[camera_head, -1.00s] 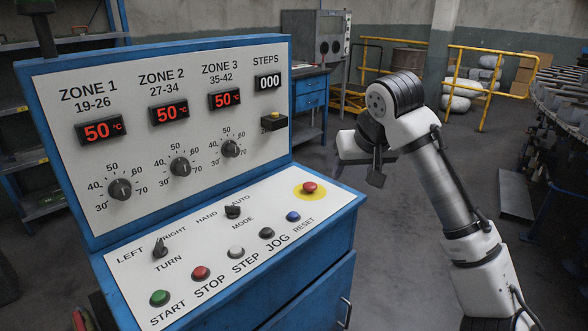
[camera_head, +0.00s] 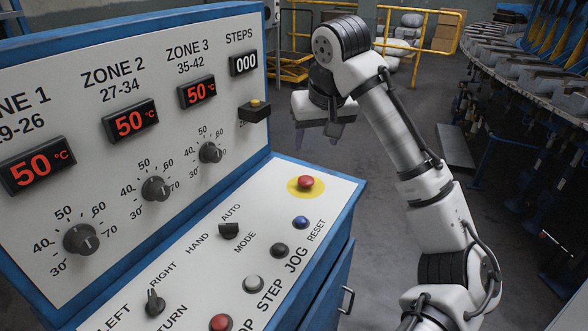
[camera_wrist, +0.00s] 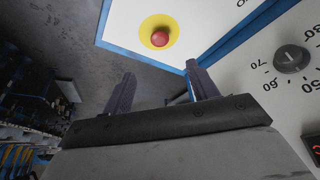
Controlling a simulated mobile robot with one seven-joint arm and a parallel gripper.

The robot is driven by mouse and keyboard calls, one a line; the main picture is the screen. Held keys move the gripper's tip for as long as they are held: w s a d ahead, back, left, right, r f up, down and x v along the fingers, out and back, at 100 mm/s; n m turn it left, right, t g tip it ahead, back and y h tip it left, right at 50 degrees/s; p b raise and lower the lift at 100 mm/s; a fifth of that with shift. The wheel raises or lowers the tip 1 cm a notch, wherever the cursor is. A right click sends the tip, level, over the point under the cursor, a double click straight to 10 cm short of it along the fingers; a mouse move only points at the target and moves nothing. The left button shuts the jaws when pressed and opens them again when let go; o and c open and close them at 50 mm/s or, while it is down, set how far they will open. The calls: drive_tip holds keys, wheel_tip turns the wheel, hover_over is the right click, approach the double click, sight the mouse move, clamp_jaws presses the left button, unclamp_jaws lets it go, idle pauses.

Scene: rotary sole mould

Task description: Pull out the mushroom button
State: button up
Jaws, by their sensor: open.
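The mushroom button (camera_head: 306,182) is a red cap on a yellow disc, at the far right corner of the console's sloping panel. In the wrist view the red button (camera_wrist: 160,38) shows at the top, beyond the fingertips and apart from them. My gripper (camera_head: 316,136) is above and behind the panel's far edge in the head view, pointing down. In the wrist view my gripper (camera_wrist: 160,80) has its two dark fingers spread with nothing between them. It does not touch the button.
The blue console's upright panel (camera_head: 130,70) carries knobs and red displays. A small black box with a yellow button (camera_head: 254,111) juts out from it, left of my gripper. A blue reset button (camera_head: 301,222) sits near the red one.

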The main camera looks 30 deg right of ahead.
sight(306, 179)
drive_tip(key=p+x, duration=0.1)
drive_tip(key=x, duration=1.2)
drive_tip(key=shift+w+f, duration=0.15)
drive_tip(key=shift+f, duration=0.15)
